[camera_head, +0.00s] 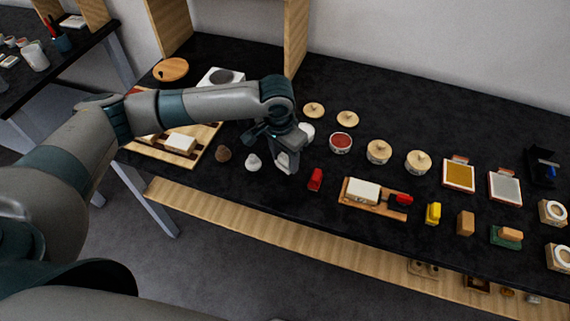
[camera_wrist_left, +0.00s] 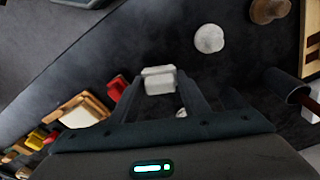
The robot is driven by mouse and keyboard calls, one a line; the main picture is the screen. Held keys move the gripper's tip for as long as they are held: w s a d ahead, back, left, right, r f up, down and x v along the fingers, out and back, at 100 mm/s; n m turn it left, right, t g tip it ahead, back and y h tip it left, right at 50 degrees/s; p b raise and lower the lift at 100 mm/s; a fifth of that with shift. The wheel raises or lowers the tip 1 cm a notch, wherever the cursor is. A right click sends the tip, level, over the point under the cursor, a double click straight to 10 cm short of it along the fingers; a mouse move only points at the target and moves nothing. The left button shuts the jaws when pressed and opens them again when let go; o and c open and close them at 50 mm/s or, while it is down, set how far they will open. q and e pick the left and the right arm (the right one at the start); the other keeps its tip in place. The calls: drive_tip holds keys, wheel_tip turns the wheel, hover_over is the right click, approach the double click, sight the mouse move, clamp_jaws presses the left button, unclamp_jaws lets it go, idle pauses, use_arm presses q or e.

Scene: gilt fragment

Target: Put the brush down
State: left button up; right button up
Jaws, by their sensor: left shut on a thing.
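My left gripper (camera_head: 286,163) is over the front part of the black table, left of a small red block. In the left wrist view its two fingers (camera_wrist_left: 160,88) are shut on a pale, blocky thing, likely the brush (camera_wrist_left: 158,79). In the head view the held brush (camera_head: 284,160) is partly hidden by the fingers. I cannot tell whether it touches the table. My right gripper is not in view.
A white knob-like piece (camera_head: 253,163) and a brown one (camera_head: 223,153) stand left of the gripper. The red block (camera_head: 315,179) and a wooden tray (camera_head: 376,208) are to the right. A red-filled bowl (camera_head: 341,144) is behind right.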

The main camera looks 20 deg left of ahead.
sight(285, 166)
use_arm(q)
wheel_tip(285, 166, down, 3)
drive_tip(key=shift+r+p, duration=0.1)
drive_tip(key=shift+p, duration=0.55)
drive_tip(key=shift+f, duration=0.35)
drive_tip(key=o, duration=1)
drive_tip(key=shift+f, duration=0.1)
